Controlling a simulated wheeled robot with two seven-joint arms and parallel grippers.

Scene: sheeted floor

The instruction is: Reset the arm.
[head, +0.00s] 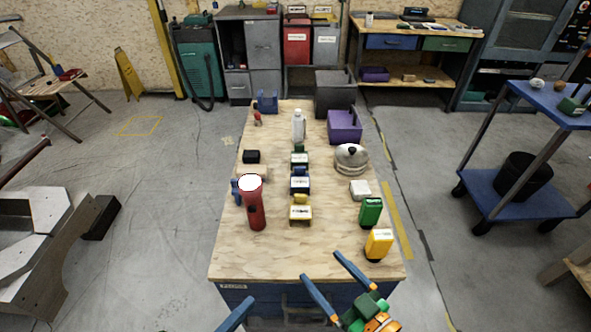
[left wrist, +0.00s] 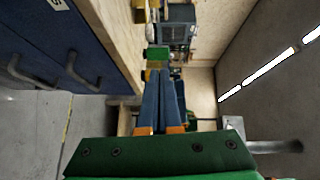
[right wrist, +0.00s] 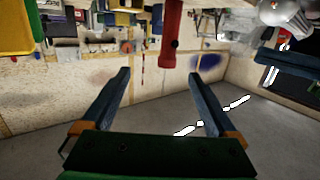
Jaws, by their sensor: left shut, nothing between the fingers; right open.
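My left gripper shows only as a blue finger (head: 236,315) at the bottom edge of the head view, in front of the workbench (head: 285,262). In the left wrist view its two blue fingers (left wrist: 164,82) lie close together, shut and empty. My right gripper (head: 321,266) is at the bench's front right corner, its blue fingers spread and empty. It also shows open in the right wrist view (right wrist: 160,75). A yellow canister (head: 379,243) stands just beyond it to the right. A red flashlight (head: 255,205) stands upright on the bench's left side.
The bench also holds a green canister (head: 370,212), a metal pot (head: 351,158), a white bottle (head: 298,125), a purple bin (head: 345,127) and several small boxes. A blue cart (head: 510,190) stands at right. Floor is open on both sides of the bench.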

